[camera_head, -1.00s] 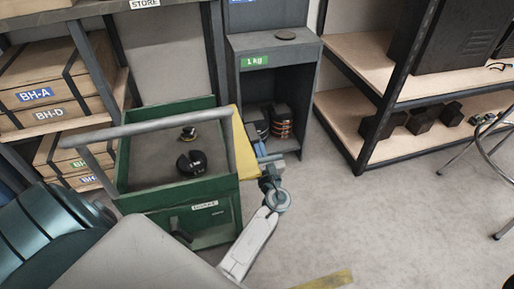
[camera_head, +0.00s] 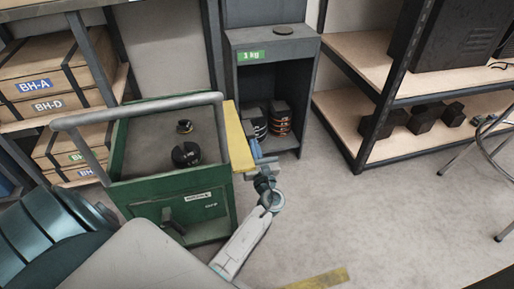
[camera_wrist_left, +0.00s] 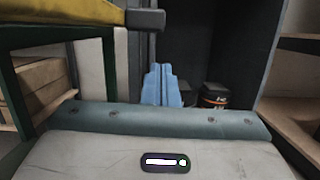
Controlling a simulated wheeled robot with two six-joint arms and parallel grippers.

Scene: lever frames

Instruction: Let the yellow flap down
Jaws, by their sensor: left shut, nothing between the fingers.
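The yellow flap (camera_head: 239,138) is a narrow strip along the right side of the green cart (camera_head: 170,190), standing out about level with its rim. In the left wrist view the flap (camera_wrist_left: 65,14) shows edge-on at the upper left, with a grey block at its end. My left gripper (camera_head: 256,150) is beside the flap's outer edge; I cannot tell whether it touches. Its blue fingers (camera_wrist_left: 162,84) are shut and empty, lower than the flap and to its right in the wrist view. My right gripper is not in view.
Black weights (camera_head: 186,154) sit in the cart, below its grey handle (camera_head: 140,110). A grey cabinet (camera_head: 270,45) with weights inside stands just beyond the gripper. Shelves of boxes (camera_head: 55,80) are at left, another shelf (camera_head: 355,110) at right.

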